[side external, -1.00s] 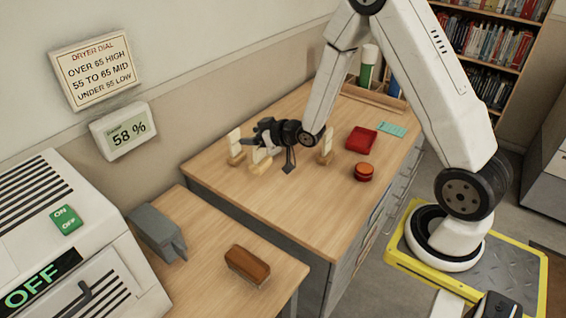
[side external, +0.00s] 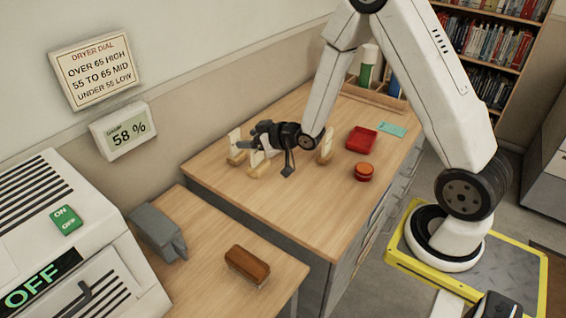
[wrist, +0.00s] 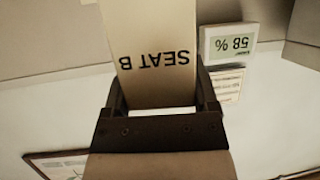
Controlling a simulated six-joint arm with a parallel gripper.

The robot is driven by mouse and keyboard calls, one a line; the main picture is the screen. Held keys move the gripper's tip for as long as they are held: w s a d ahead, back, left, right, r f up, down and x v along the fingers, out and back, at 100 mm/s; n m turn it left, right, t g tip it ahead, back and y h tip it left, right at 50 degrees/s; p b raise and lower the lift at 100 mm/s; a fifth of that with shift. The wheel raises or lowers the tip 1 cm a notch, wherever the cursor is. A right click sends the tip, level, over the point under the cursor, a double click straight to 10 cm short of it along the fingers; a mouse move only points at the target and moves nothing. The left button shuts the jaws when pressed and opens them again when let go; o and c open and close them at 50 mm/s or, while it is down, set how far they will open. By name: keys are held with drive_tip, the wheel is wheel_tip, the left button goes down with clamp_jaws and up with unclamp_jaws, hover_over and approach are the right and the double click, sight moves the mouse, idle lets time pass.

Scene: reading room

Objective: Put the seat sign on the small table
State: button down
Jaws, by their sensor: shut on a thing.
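A cream seat sign (wrist: 155,45) reading "SEAT B" fills the space between my fingers in the wrist view, its lettering upside down. My gripper (wrist: 165,105) is shut on this sign's card. In the side external view my gripper (side external: 257,145) is above the big desk, at the middle sign (side external: 257,159), and partly hides it. Two more signs on wooden bases are nearby: one on the left (side external: 235,143) and one on the right (side external: 326,147). The smaller, lower table (side external: 207,276) is at the front left, apart from my gripper.
On the smaller table are a grey stapler-like object (side external: 158,233) and a brown block (side external: 247,264), with bare wood between. The desk (side external: 270,212) also holds a red tray (side external: 361,140), a round red-orange item (side external: 364,172) and a teal card (side external: 391,129). A white machine (side external: 75,235) borders the smaller table.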

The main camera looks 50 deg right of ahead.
drive_tip(key=s+a+f+n+y, duration=0.1)
drive_tip(key=s+a+y, duration=0.1)
drive_tip(key=s+a, duration=0.2)
drive_tip(key=s+a+f+n+y, duration=0.1)
drive_tip(key=s+a, duration=0.4)
drive_tip(key=a, duration=0.5)
drive_tip(key=shift+s+f+n+g+y, duration=0.2)
drive_tip(key=shift+n+g+y, duration=0.2)
drive_tip(key=shift+n, duration=0.2)
drive_tip(key=shift+w, duration=0.1)
drive_tip(key=w+a+f, duration=0.2)
drive_tip(key=w+f, duration=0.7)
drive_tip(key=w, duration=0.4)
drive_tip(key=shift+w+a+f, duration=0.1)
drive_tip(key=shift+f, duration=0.05)
drive_tip(key=shift+w+f, duration=0.2)
drive_tip(key=shift+f, duration=1.6)
